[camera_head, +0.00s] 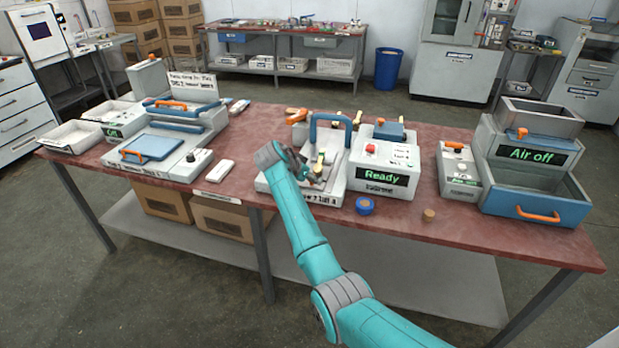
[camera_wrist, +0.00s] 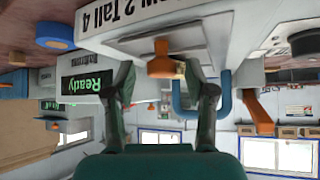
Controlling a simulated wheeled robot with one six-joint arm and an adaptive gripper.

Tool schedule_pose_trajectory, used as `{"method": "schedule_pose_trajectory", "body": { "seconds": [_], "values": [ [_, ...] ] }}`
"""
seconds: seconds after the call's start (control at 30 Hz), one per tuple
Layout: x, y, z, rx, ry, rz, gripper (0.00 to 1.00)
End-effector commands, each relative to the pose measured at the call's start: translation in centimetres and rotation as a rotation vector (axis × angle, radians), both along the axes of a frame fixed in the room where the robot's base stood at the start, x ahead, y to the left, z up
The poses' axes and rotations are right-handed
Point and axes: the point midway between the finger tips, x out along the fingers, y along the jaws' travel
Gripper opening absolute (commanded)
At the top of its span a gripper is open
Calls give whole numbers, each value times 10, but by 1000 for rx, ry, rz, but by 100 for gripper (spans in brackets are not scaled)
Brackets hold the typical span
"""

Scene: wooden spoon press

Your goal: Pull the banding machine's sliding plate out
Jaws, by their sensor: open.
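The banding machine stands mid-table, with a blue arch (camera_head: 334,119) over a pale bed and a box with a green "Ready" display (camera_head: 381,177) at its right. The wrist view is upside down and shows that display (camera_wrist: 87,87) and the blue arch (camera_wrist: 190,105). A pale plate (camera_wrist: 200,36) with an orange knob (camera_wrist: 162,62) faces my wrist camera. My gripper (camera_wrist: 160,82) is open, with one finger on each side of the knob in that view. Contact cannot be told. In the head view my gripper (camera_head: 313,171) is at the machine's front, and my arm hides part of it.
A blue-lidded press (camera_head: 150,147) stands at the left, and an "Air off" unit (camera_head: 532,155) with a blue drawer at the right. A blue roll (camera_head: 365,206) and a small brown cylinder (camera_head: 429,215) lie near the table's front edge. Bare red tabletop (camera_head: 480,222) shows at front right.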

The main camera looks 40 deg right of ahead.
Motion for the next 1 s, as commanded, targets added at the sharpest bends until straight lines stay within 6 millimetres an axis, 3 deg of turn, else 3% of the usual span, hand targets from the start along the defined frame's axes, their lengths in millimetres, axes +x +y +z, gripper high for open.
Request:
{"method": "schedule_pose_trajectory", "body": {
  "seconds": [0.6, 1.0],
  "values": [
    [-18, 70, 70, 0, 0, 3, 55],
    [-22, 83, 84, 1, 0, 1, 55]
  ]
}}
